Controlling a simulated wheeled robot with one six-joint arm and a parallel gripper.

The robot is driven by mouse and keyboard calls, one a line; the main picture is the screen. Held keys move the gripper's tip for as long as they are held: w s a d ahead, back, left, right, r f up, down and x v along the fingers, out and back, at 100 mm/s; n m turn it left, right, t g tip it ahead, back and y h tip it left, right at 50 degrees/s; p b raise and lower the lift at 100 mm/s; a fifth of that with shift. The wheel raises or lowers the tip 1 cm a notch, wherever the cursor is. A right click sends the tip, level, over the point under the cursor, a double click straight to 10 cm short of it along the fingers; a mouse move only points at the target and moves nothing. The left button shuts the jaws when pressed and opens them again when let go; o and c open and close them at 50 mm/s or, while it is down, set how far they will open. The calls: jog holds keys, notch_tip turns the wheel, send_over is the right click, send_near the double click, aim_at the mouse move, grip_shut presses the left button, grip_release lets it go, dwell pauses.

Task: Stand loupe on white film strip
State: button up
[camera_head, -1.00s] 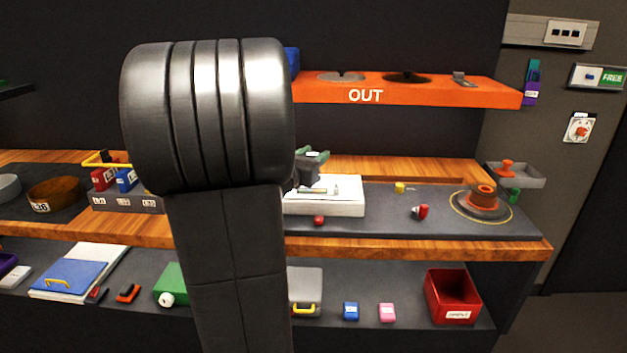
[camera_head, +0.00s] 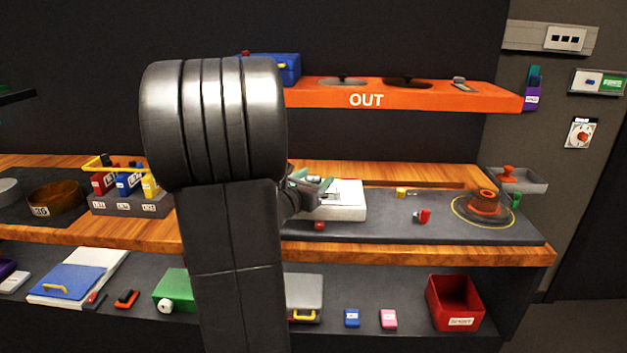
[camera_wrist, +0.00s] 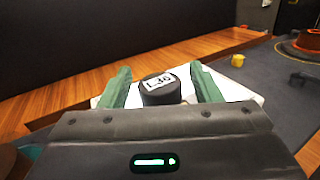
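A short black cylinder with a white label on top, probably the loupe (camera_wrist: 160,92), stands upright between my fingers in the wrist view. My gripper (camera_wrist: 160,76) has two green fingers, one on each side of it, with a narrow gap showing on both sides, so it looks open around it. A white box (camera_wrist: 243,92) lies behind and below the cylinder. In the head view my gripper (camera_head: 312,184) is at the left part of this white box (camera_head: 347,203). I cannot make out the white film strip, and the cylinder is not clear in the head view.
A yellow piece (camera_head: 401,193), a red piece (camera_head: 424,216) and an orange-topped round device (camera_head: 487,202) are on the dark mat to the right. A small red ball (camera_head: 319,225) sits in front of the white box. The orange OUT shelf (camera_head: 440,100) overhangs behind.

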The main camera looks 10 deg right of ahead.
jog(key=shift+r, duration=0.15)
jog(key=shift+r+p, duration=0.15)
jog(key=shift+p, duration=0.3)
jog(key=b+v, duration=0.1)
jog(key=v, duration=1.1)
jog(key=shift+b, duration=0.35)
dwell(0.4)
